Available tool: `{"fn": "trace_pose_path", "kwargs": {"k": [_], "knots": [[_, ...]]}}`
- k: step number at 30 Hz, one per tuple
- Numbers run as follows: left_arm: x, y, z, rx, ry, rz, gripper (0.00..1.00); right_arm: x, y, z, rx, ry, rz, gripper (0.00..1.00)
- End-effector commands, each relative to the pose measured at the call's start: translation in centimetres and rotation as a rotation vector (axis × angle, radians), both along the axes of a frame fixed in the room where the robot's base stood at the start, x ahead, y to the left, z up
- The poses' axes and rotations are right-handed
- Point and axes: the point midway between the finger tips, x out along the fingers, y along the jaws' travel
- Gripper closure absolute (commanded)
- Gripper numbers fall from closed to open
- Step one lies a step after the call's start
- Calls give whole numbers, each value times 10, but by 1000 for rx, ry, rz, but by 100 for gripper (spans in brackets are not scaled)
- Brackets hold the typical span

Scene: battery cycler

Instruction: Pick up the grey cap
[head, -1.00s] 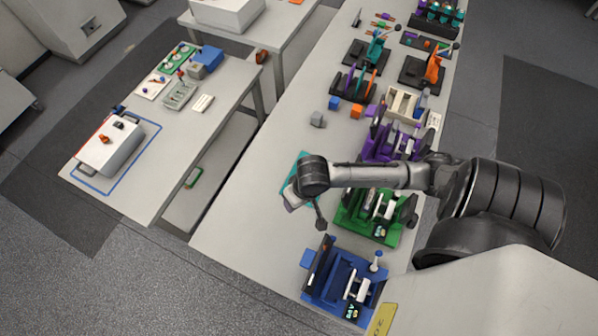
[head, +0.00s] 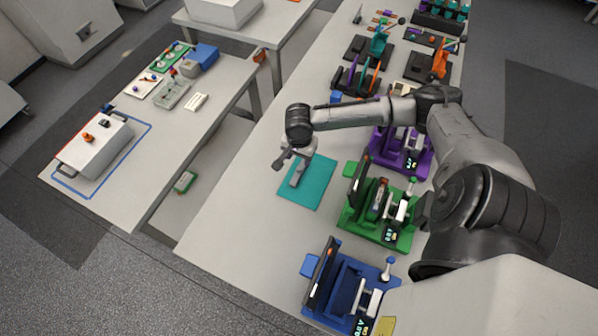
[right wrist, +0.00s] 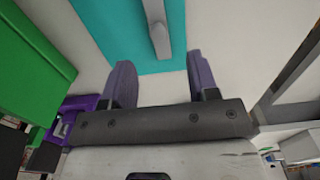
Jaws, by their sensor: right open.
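My right gripper (head: 291,163) is over the far left part of a teal mat (head: 311,193) on the long bench. In the right wrist view its two fingers (right wrist: 161,77) are apart with nothing between them. A light grey bar (head: 297,177) with a rounded end lies on the mat; it also shows in the right wrist view (right wrist: 158,28), beyond the fingertips. I cannot make out a grey cap now. The small grey block seen earlier on the bench is hidden behind my right arm. My left gripper is not in view.
Green (head: 378,215), blue (head: 347,287) and purple (head: 402,150) fixtures line the bench's right side. A blue block (head: 335,97) shows partly beyond my arm. The bench front, left of the blue fixture, is clear. A separate table (head: 150,180) stands left.

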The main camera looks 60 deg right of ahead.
Motion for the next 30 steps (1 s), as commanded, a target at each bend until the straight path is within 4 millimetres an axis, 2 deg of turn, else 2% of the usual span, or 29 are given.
{"fn": "trace_pose_path", "kwargs": {"k": [3, 11, 21, 30], "knots": [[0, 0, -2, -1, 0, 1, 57, 0, 1, -15, 2, 1, 1, 46], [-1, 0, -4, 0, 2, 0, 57, 0, 1, -27, 1, 0, 2, 46], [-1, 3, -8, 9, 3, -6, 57, -2, 2, -68, 1, 0, 3, 46], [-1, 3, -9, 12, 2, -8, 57, -2, 2, -75, -1, 0, 5, 46]]}}
